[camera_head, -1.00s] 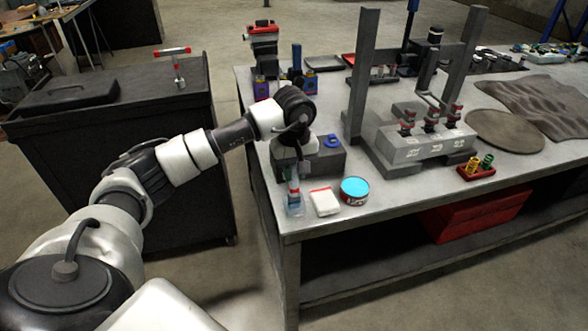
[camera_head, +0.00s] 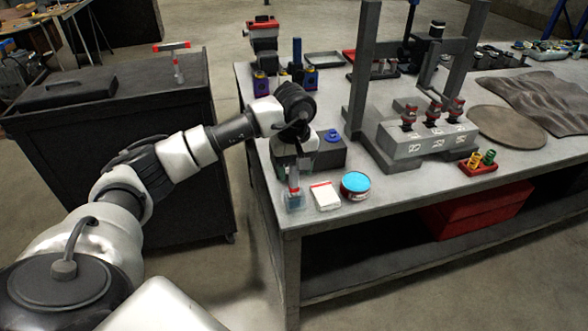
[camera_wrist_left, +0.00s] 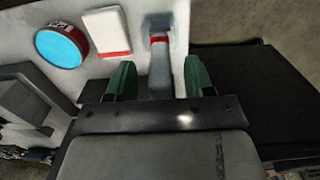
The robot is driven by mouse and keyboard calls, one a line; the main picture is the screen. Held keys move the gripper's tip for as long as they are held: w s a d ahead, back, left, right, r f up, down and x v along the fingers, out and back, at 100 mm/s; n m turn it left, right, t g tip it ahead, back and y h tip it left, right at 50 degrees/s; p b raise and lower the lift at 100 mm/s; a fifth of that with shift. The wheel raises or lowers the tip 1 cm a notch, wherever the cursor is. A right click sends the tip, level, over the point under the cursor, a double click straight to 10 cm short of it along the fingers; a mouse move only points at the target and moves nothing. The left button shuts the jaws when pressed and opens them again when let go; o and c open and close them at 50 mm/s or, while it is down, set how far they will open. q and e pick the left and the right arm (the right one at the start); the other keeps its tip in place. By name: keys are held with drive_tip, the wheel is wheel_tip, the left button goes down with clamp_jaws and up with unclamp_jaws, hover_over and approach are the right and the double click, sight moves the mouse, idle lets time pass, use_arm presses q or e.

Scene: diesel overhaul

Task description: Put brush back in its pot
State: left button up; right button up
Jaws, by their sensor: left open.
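The pot (camera_head: 295,206), a small pale translucent blue container, stands at the near left corner of the workbench. The brush (camera_head: 294,184) stands in it, roughly upright, with its grey handle and a red band showing. In the left wrist view the brush (camera_wrist_left: 160,75) lies between the green fingers, with a gap on both sides, and the pot (camera_wrist_left: 176,22) is beyond it. My left gripper (camera_wrist_left: 160,78) is open around the handle and holds nothing. In the head view it (camera_head: 288,176) is just above the pot, partly hidden by my wrist. My right gripper is not in view.
A white box with a red stripe (camera_head: 325,196) and a blue-topped tin (camera_head: 355,184) stand close right of the pot. A dark grey block (camera_head: 325,156) is behind. The engine block (camera_head: 425,142) sits farther right under a frame. A dark cabinet (camera_head: 130,150) stands left.

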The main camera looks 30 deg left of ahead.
use_arm(q)
wheel_tip(320, 180, up, 10)
drive_tip(key=shift+r+b, duration=0.15)
drive_tip(key=shift+b, duration=0.65)
